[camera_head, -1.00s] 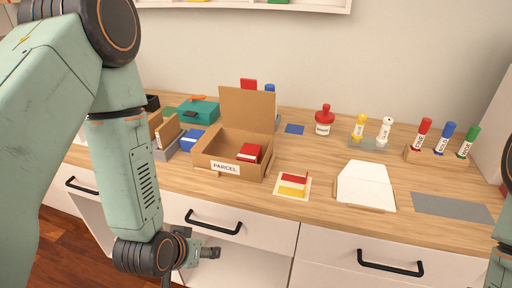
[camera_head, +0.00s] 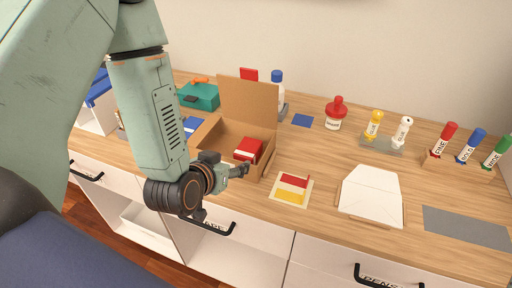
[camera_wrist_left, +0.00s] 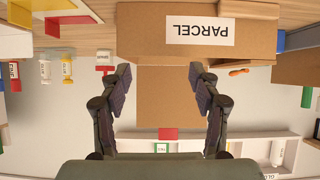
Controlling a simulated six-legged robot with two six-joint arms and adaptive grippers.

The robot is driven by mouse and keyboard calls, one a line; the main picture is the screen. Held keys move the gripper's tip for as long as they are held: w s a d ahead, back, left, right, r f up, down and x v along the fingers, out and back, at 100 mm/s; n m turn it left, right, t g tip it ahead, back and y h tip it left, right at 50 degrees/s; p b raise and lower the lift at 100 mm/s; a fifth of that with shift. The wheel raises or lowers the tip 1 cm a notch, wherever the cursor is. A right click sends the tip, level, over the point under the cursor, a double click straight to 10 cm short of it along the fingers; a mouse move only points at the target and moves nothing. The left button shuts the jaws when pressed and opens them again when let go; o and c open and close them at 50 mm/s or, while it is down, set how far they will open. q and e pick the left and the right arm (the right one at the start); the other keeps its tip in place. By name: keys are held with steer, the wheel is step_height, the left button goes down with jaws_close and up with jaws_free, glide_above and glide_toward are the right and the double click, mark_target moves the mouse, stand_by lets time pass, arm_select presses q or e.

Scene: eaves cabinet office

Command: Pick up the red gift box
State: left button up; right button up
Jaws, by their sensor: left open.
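The red gift box (camera_head: 248,149) sits inside the open cardboard parcel box (camera_head: 214,133), toward its right side in the head view. The parcel's back flap (camera_head: 248,101) stands up. My left gripper (camera_head: 241,171) is open and empty at the parcel's front right corner, outside the box, and its wrist covers part of the front. In the left wrist view, which is upside down, the open fingers (camera_wrist_left: 160,73) face the parcel's front wall (camera_wrist_left: 150,32) with its PARCEL label. My right gripper is out of view.
A red and yellow card (camera_head: 291,188) lies right of the parcel, with a white envelope (camera_head: 371,195) beyond it. A red-topped bottle (camera_head: 335,114) and several markers (camera_head: 467,146) stand behind. A teal case (camera_head: 200,96) is at the back left. Drawer handles (camera_head: 88,171) stick out in front.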

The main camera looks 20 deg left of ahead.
mark_target(247, 150)
arm_select(q)
steer(key=shift+t, duration=0.3)
steer(key=x, duration=0.4)
steer(key=r+x, duration=0.1)
steer(key=x, duration=0.1)
steer(key=shift+w, duration=0.35)
steer(key=shift+w+a+f, duration=0.25)
steer(key=shift+w+f, duration=0.05)
steer(key=x, duration=0.4)
steer(key=shift+w+d+f, duration=0.1)
steer(key=shift+d, duration=0.1)
steer(key=shift+w+a+f, duration=0.25)
steer(key=shift+w+f, duration=0.05)
steer(key=shift+w, duration=0.05)
steer(key=shift+s+r, duration=0.1)
steer(key=shift+d+r, duration=0.1)
steer(key=shift+d, duration=0.1)
steer(key=shift+c, duration=1.3)
steer(key=shift+a, duration=0.1)
steer(key=c, duration=0.6)
steer(key=shift+c, duration=0.2)
